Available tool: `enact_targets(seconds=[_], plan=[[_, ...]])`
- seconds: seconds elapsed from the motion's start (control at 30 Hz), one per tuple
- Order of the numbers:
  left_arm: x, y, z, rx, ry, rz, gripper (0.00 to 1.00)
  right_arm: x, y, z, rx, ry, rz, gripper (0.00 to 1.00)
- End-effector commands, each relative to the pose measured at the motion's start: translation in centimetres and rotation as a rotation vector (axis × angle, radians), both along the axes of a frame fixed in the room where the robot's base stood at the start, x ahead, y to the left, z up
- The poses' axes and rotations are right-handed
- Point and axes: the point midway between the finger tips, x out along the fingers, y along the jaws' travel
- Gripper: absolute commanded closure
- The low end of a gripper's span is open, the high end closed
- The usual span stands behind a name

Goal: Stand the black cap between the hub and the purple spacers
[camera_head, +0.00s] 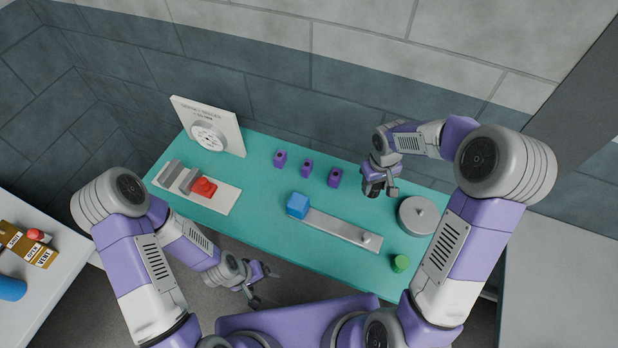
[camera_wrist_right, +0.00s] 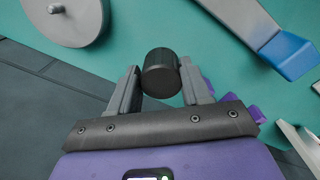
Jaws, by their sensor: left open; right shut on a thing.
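The black cap (camera_wrist_right: 160,72) is a short dark cylinder between the fingers of my right gripper (camera_head: 379,190). In the head view the cap (camera_head: 371,188) shows just below the gripper, over the back right of the green table. I cannot tell whether it touches the table. The grey round hub with a small knob (camera_head: 418,216) lies to its right; it also shows at the upper left of the wrist view (camera_wrist_right: 66,18). Three purple spacers (camera_head: 306,168) stand in a row to the cap's left. My left gripper (camera_head: 264,287) is open and empty in front of the table.
A grey bar with a blue block (camera_head: 298,205) lies across the table's middle front. A green cylinder (camera_head: 400,263) stands at the front right. A white panel with a dial (camera_head: 209,127) and a plate with a red part (camera_head: 204,187) are at left. Purple parts partly show behind the right finger in the wrist view.

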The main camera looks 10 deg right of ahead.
Motion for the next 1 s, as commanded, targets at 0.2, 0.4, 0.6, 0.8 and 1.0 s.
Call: enact_targets(seconds=[0.2,0.4,0.6,0.8,1.0], plan=[[-0.1,0.0,-0.2,0.0,0.002,0.0,0.06,-0.1,0.0,-1.0,-0.001,0.005,0.001,1.0],[-0.1,0.0,-0.8,0.0,0.001,0.001,0.06,-0.1,0.1,-4.9,0.0,0.005,0.0,1.0],[0.0,0.0,-1.0,0.0,0.001,0.0,0.06,-0.1,0.0,-6.6,0.0,0.002,-0.001,1.0],[0.0,0.0,-1.5,0.0,0.001,0.0,0.06,-0.1,0.0,-9.2,0.0,0.004,0.0,1.0],[0.0,0.0,-1.6,0.0,0.001,0.0,0.06,0.0,0.0,-10.0,0.0,0.0,0.0,1.0]])
